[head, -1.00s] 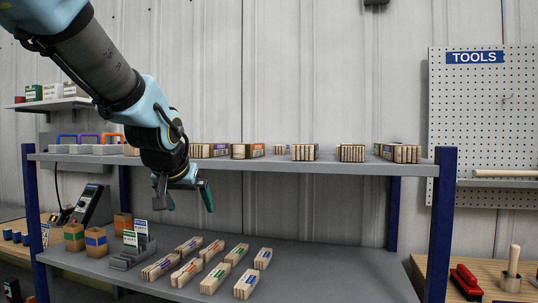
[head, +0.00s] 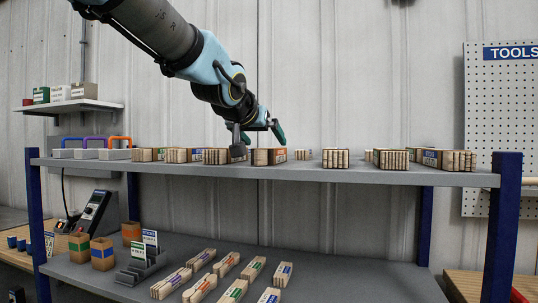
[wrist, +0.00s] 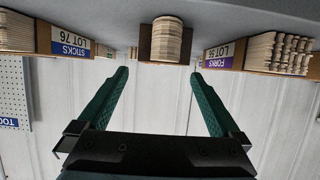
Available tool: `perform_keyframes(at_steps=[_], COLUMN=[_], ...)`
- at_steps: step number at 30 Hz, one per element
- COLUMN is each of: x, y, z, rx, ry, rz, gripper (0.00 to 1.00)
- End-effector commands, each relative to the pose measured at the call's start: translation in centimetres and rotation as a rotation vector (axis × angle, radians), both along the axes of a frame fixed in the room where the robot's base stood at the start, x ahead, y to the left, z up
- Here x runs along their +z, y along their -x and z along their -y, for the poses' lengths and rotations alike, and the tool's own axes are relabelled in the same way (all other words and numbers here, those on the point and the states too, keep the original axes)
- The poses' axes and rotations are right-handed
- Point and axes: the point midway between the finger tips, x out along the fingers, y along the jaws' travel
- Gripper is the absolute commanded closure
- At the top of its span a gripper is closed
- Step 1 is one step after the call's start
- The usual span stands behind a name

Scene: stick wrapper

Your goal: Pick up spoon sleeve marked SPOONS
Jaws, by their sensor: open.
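My gripper (head: 258,135) is open and empty at upper-shelf height, its fingers close to the wrapped bundles. No SPOONS label can be read in either view. The face of that middle sleeve turned to me shows no readable text.
A purple-labelled FORKS sleeve (wrist: 220,55) and a blue-labelled STICKS sleeve (wrist: 75,42) flank the middle bundle in the wrist view. More bundles stand along the upper shelf (head: 330,174). Several bundles and a dark rack (head: 140,268) are on the lower shelf. A blue post (head: 502,230) stands right.

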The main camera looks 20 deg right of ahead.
Motion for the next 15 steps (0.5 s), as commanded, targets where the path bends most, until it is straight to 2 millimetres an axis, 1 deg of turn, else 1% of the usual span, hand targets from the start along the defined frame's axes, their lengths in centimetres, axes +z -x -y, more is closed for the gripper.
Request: perform_keyframes(at_steps=[5, 8, 12, 15], x=[-0.5, -1.1, -2.3, -2.6], y=[-0.9, -1.9, -3.3, -3.9], z=[0.7, 1.3, 2.7, 3.3], rx=[0.001, 0.002, 0.000, 0.000], ry=[-0.002, -0.003, -0.001, 0.000], rz=[-0.001, -0.003, -0.002, -0.001], gripper=[0.00, 0.00, 0.00, 0.00])
